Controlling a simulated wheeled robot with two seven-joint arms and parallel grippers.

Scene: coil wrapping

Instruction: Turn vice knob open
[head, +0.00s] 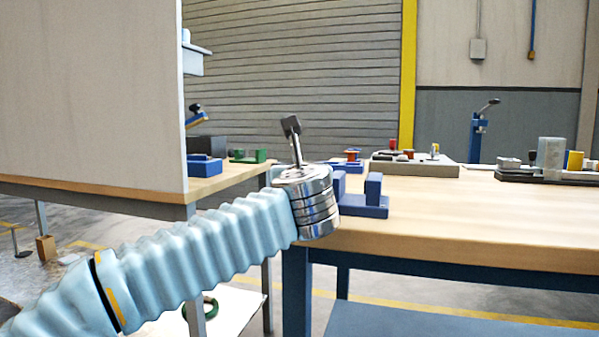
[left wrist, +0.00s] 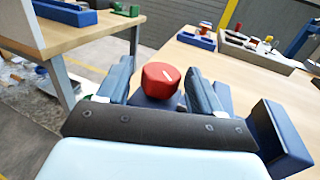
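The blue vice (head: 365,205) stands at the near left corner of the wooden table in the head view. Its blue block also shows at the right of the left wrist view (left wrist: 282,138). In the head view my left wrist hides the fingers and the knob. My right gripper is not in view.
The wooden table (head: 450,225) is clear in front and to the right of the vice. Trays with small parts (head: 415,165) stand farther back. A second table with a tall pale panel (head: 90,100) is on the left, with a floor gap between the tables.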

